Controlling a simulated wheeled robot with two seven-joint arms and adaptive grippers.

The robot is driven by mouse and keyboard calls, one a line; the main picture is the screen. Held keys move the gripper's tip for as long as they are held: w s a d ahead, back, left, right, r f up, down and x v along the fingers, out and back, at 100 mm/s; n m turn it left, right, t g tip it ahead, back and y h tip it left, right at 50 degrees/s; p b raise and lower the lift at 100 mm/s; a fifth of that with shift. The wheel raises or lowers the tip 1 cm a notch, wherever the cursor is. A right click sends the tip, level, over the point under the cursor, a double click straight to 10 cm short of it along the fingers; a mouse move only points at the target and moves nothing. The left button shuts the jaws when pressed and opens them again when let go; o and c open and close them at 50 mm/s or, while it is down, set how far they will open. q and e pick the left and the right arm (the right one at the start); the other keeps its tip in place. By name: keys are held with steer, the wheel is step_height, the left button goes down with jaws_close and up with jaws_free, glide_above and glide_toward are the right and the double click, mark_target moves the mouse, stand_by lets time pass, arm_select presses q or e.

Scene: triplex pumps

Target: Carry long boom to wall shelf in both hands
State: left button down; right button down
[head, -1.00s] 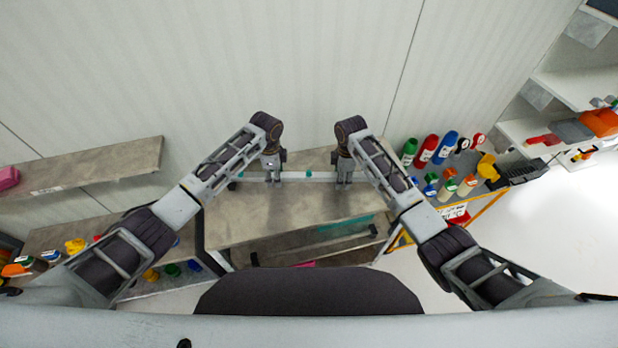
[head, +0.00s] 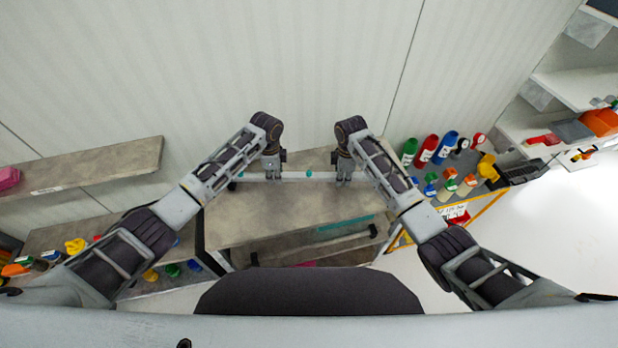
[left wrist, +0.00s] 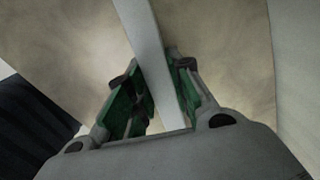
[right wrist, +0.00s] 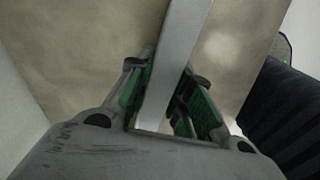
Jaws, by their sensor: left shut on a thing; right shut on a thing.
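The long boom is a thin pale bar (head: 295,175) with small teal marks, lying level from left to right in the head view. My left gripper (head: 271,176) is shut on it left of its middle. My right gripper (head: 344,178) is shut on it near its right end. In the left wrist view the boom (left wrist: 150,45) runs between the green-padded fingers (left wrist: 152,88). In the right wrist view the boom (right wrist: 178,50) runs between the fingers (right wrist: 168,90). The wall shelf (head: 95,172) is a grey-brown board on the wall at the left.
A grey-brown bench (head: 300,215) lies under the boom, with a lower shelf. A pink object (head: 8,178) sits at the wall shelf's left end. Bottles and coloured parts (head: 440,150) stand on a table at the right. A lower table (head: 65,235) at the left holds small parts.

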arm_select(q)
steer(key=shift+w+r, duration=0.1)
steer(key=shift+r, duration=0.15)
arm_select(e)
steer(key=shift+r, duration=0.25)
